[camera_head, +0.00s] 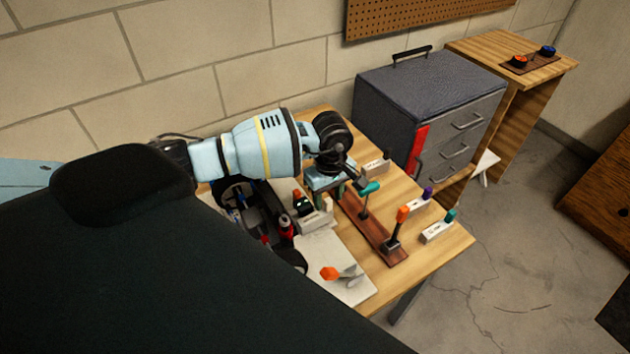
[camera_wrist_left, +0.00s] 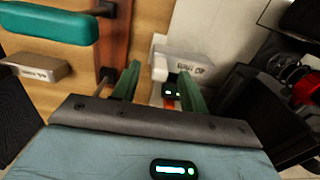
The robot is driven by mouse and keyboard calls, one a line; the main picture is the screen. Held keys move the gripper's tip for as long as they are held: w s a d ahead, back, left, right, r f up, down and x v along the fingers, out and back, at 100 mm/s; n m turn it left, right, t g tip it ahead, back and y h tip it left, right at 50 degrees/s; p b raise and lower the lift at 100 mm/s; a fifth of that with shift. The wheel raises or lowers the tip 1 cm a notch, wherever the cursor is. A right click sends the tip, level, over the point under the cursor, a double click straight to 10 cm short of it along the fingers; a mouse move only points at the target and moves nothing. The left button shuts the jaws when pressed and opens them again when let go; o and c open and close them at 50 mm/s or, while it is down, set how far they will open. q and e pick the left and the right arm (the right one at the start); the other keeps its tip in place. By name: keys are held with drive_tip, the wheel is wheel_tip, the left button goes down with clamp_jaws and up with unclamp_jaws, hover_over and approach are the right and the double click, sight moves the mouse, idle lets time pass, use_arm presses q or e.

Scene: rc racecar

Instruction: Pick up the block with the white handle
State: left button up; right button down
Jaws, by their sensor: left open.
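A pale block (camera_wrist_left: 183,66) with a printed label lies just beyond my left gripper in the left wrist view. A slim whitish upright part (camera_wrist_left: 158,58), which looks like a white handle, stands at its left end. In the head view a pale block (camera_head: 316,219) sits below my left gripper (camera_head: 329,193). My left gripper (camera_wrist_left: 155,82) is open, with its green fingers apart. The whitish part shows in the gap between them, and I see no contact. The gripper hides part of the block in the head view. My right gripper is not in view.
A brown rack (camera_head: 372,232) holds tools with a teal handle (camera_head: 370,188) and an orange handle (camera_head: 402,214). Small labelled blocks (camera_head: 437,232) stand to its right. The dark racecar (camera_head: 262,215) is left of the gripper. A grey cabinet (camera_head: 390,105) stands behind the table.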

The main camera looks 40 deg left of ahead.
use_arm(q)
drive_tip(key=shift+f, duration=0.9)
clamp_jaws()
drive_tip(key=shift+r, duration=0.1)
